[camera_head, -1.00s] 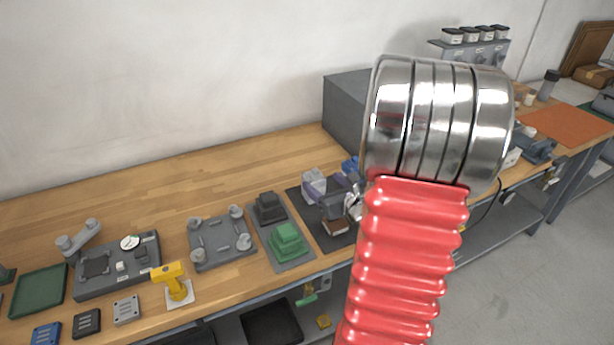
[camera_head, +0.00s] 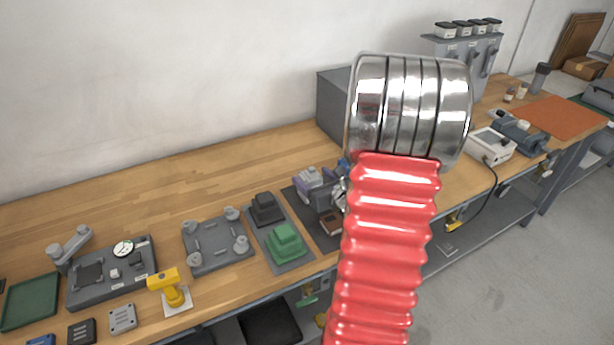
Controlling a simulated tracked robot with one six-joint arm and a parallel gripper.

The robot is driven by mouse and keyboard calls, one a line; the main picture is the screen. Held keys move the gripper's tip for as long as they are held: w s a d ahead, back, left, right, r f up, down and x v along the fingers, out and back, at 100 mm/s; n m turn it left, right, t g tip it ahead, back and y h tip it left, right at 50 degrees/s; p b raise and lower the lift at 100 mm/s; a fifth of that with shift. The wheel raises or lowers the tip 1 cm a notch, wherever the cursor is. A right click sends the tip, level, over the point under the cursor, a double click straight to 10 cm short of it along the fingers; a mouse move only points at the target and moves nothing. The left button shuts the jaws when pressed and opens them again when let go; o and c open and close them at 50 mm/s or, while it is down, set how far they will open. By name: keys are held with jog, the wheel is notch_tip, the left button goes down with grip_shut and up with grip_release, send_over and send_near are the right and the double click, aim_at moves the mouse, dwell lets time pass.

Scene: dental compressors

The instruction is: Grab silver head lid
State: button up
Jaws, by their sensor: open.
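I cannot pick out a silver head lid with certainty. A small shiny metal piece (camera_head: 340,194) shows at the left edge of my red sleeved arm, beside a dark grey part over the dark mat (camera_head: 300,205). The arm partly covers it, and I cannot tell whether it belongs to my arm or to the bench. My arm, with its polished ridged metal joint and red bellows, fills the middle of the view. I cannot make out my gripper's fingers, which seem hidden behind the arm.
The wooden bench (camera_head: 150,205) carries a green stepped block (camera_head: 284,241), a grey fixture plate (camera_head: 217,243), a yellow tool (camera_head: 171,287) and a gauge panel (camera_head: 112,273). A grey box (camera_head: 334,103) stands behind. A white device (camera_head: 490,145) and an orange mat (camera_head: 560,117) lie right.

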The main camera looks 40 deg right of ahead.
dwell(0.4)
jog(key=c, duration=1.2)
